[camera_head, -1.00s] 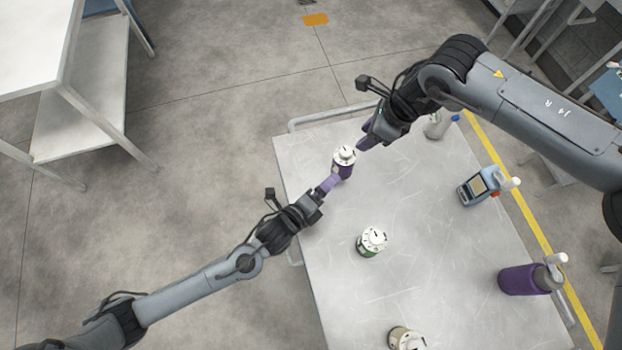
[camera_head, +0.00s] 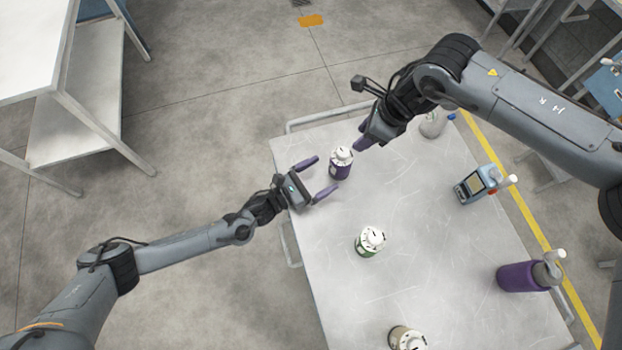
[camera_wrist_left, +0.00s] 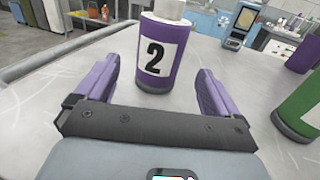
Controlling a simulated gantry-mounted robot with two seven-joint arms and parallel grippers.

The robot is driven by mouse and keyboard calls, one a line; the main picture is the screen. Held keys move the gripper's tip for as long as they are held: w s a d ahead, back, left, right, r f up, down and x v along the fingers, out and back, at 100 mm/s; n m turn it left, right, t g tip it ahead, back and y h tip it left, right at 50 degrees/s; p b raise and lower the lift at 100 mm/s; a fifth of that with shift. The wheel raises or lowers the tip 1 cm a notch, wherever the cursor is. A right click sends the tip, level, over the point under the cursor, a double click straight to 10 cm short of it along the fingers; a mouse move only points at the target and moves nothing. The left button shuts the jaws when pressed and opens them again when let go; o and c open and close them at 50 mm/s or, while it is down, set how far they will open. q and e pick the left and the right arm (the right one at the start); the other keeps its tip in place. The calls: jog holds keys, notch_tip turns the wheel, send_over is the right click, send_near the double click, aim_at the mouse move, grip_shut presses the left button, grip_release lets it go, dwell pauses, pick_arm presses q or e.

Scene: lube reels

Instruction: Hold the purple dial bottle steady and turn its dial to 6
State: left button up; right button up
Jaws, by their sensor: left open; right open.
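The purple dial bottle (camera_head: 341,168) stands upright on the table near its far left corner, with its white dial cap (camera_head: 341,154) on top. In the left wrist view the purple bottle (camera_wrist_left: 152,62) shows a white label reading "2"; its top is cut off. My left gripper (camera_head: 325,174) is open, its two purple fingers pointing at the bottle. The bottle stands just ahead of and between the fingertips, with no contact visible. My right gripper (camera_head: 358,146) is just right of and beyond the bottle's cap, pointing towards it; its far finger is partly hidden. The dial setting is too small to read.
A green-banded dial bottle (camera_head: 369,241) and another dial bottle (camera_head: 406,338) stand nearer on the table (camera_head: 440,250). The table's middle is clear.

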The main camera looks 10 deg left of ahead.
aim_at(340, 164)
pick_arm(q)
jog(key=x, duration=0.7)
jog(key=shift+d, duration=0.1)
